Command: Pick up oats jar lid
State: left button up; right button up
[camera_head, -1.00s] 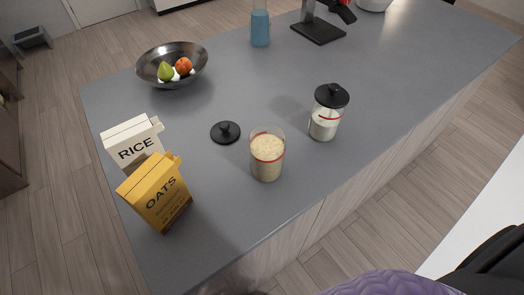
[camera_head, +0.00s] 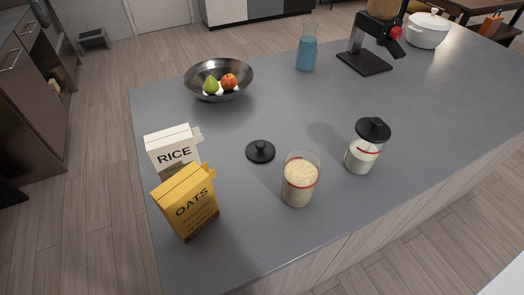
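A round black lid (camera_head: 260,151) with a knob lies flat on the grey counter, knob up. Just right of it and nearer stands an open glass jar (camera_head: 299,180) with pale oat-coloured contents and a red band. A second glass jar (camera_head: 362,156), with white contents and a red band, stands further right with a black lid (camera_head: 373,129) on it. A yellow oats box (camera_head: 187,202) stands at the counter's left side. Neither of my grippers shows in the view.
A white rice box (camera_head: 173,149) stands behind the oats box. A metal bowl (camera_head: 235,94) with fruit, a blue-filled glass container (camera_head: 307,52), a black stand (camera_head: 365,62) and a white pot (camera_head: 427,30) are further back. The counter (camera_head: 300,115) is clear around the lid.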

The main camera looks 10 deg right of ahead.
aim_at(258, 152)
jog(key=k+l+u, duration=0.1)
jog(key=l+u, duration=0.4)
jog(key=k+l+u, duration=0.15)
jog(key=u, duration=0.35)
jog(key=k+l+u, duration=0.25)
jog(key=u, duration=0.25)
